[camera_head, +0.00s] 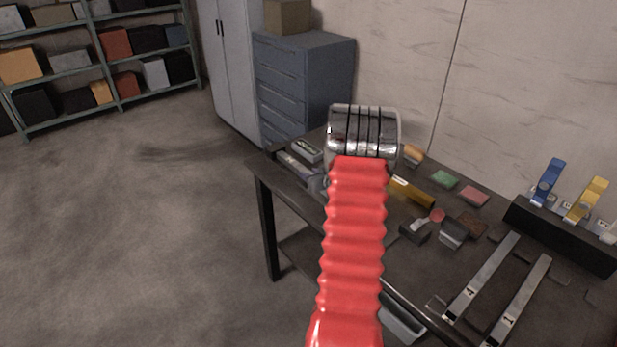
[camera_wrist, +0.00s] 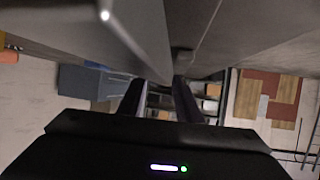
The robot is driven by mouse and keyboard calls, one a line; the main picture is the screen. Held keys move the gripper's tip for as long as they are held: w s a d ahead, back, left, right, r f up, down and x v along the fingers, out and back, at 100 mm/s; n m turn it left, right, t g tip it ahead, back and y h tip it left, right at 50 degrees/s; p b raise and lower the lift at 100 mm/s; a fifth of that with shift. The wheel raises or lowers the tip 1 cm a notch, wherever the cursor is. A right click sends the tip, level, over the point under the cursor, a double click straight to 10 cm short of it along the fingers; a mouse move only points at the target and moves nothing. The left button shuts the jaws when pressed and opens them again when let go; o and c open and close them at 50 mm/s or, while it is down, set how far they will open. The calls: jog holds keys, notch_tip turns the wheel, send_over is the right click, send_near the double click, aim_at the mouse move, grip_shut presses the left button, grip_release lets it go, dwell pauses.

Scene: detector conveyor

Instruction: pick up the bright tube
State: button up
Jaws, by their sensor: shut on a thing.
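A yellow-amber tube (camera_head: 414,193) with a pale label lies on the dark workbench (camera_head: 400,247), just right of my red arm; I cannot tell for sure that it is the bright tube. My arm and its chrome joint stand in front of the bench and hide part of it. My gripper (camera_wrist: 177,78) shows in the wrist view, where two large grey fingers come together. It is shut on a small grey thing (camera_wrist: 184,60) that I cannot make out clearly. In the head view my fingertips are hidden behind the arm.
Green (camera_head: 444,179) and pink (camera_head: 474,196) blocks, grey boxes and two metal bars (camera_head: 482,277) lie on the bench. A black stand (camera_head: 562,236) holds blue and yellow upright pieces at right. A blue-grey drawer cabinet (camera_head: 303,85) stands behind. Floor at left is free.

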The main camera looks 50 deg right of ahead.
grip_shut()
jog(key=shift+r, duration=0.2)
jog(key=shift+d+r, duration=0.15)
jog(key=shift+r, duration=0.35)
notch_tip(320, 180, up, 17)
dwell(0.4)
jog(key=shift+f, duration=0.1)
dwell(0.3)
